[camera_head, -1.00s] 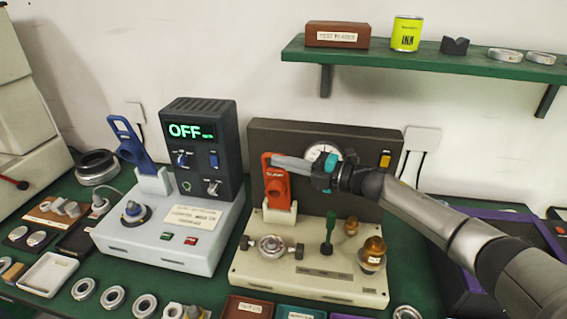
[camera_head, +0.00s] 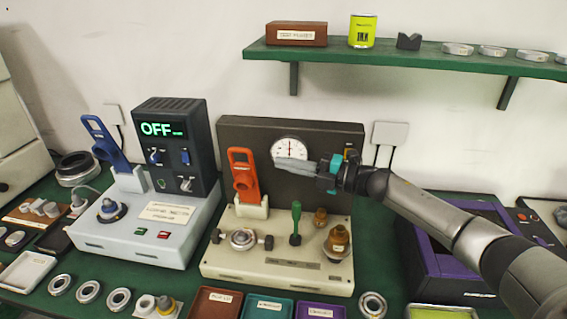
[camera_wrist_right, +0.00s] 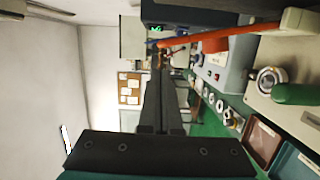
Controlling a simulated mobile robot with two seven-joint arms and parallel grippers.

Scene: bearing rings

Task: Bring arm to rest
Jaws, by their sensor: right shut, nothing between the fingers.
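My right arm comes in from the right in the head view. Its gripper (camera_head: 280,164) is shut and empty, pointing left in front of the dial gauge (camera_head: 290,149) on the dark back panel. The orange handled tool (camera_head: 243,176) stands upright in its pale holder just left of the fingertips, with a gap between them. In the right wrist view the shut fingers (camera_wrist_right: 160,75) reach forward with nothing between them, and the orange tool (camera_wrist_right: 220,38) lies to their right. My left gripper is not in view.
A beige fixture (camera_head: 275,270) with a green lever and brass knobs sits below the gripper. A grey control box (camera_head: 170,130) reading OFF stands left. A green shelf (camera_head: 400,60) hangs above. Coloured trays (camera_head: 265,307) and several rings line the front. A purple-edged bin (camera_head: 440,270) lies under the arm.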

